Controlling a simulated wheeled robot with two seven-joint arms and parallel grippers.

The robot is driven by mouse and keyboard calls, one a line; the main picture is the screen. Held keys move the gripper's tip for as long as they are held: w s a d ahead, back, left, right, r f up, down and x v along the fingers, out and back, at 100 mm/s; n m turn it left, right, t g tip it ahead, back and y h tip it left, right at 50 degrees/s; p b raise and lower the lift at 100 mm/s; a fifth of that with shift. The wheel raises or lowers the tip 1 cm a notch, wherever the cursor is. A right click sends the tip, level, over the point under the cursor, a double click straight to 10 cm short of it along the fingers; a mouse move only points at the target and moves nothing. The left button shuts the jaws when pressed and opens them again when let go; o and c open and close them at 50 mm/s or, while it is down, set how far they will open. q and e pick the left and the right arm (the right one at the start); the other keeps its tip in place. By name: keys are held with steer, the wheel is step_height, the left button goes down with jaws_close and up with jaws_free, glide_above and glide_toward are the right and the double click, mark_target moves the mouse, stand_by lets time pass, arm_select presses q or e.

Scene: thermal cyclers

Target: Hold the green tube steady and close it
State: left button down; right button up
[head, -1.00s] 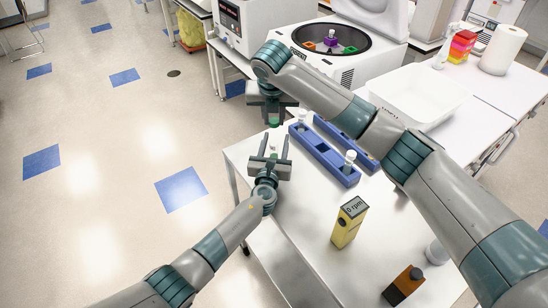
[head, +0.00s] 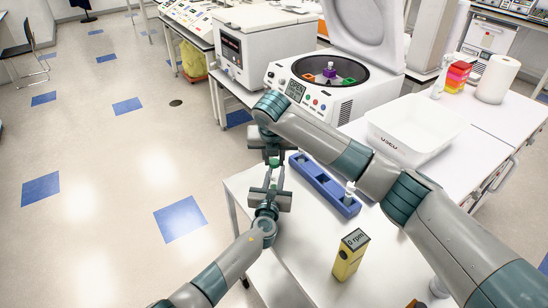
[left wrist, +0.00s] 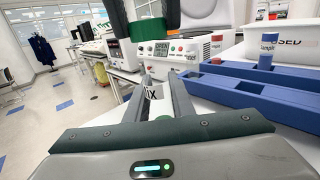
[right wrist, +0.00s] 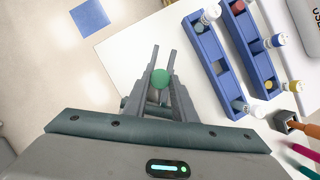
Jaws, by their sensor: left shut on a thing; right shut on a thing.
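The green cap (head: 274,161) sits low between the fingers of my right gripper (head: 272,157), which reaches down from above. In the right wrist view the green cap (right wrist: 161,78) shows between the closed fingertips. My left gripper (head: 273,176) points up from below, directly under the right one, its fingers closed together. In the left wrist view a small pale tube with a dark-lettered label (left wrist: 150,92) shows between the left fingers. The fingers hide most of the tube. Whether cap and tube touch cannot be told.
Blue racks (right wrist: 205,62) holding capped tubes stand on the white table close to the grippers. A yellow block marked 0 rpm (head: 350,256) stands nearer. An open centrifuge (head: 345,90) and a white bin (head: 412,132) are behind. Open floor lies left.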

mark_target(271, 167)
steer(key=shift+f, duration=0.65)
steer(key=shift+f, duration=0.15)
steer(key=shift+f, duration=0.75)
steer(key=shift+f, duration=0.55)
stand_by(0.6)
steer(key=m, duration=0.1)
steer(key=m+h, duration=0.1)
steer(key=m, duration=0.1)
steer(key=shift+a, duration=0.25)
steer(key=m, duration=0.2)
steer(key=m+g+h, duration=0.1)
steer(key=m, duration=0.1)
steer(key=shift+w+a+h, duration=0.2)
steer(key=shift+h, duration=0.1)
steer(key=m, duration=0.3)
steer(key=m+g+h, duration=0.1)
steer(key=shift+w, duration=0.25)
steer(key=shift+m+g, duration=0.3)
steer(key=shift+m, duration=0.7)
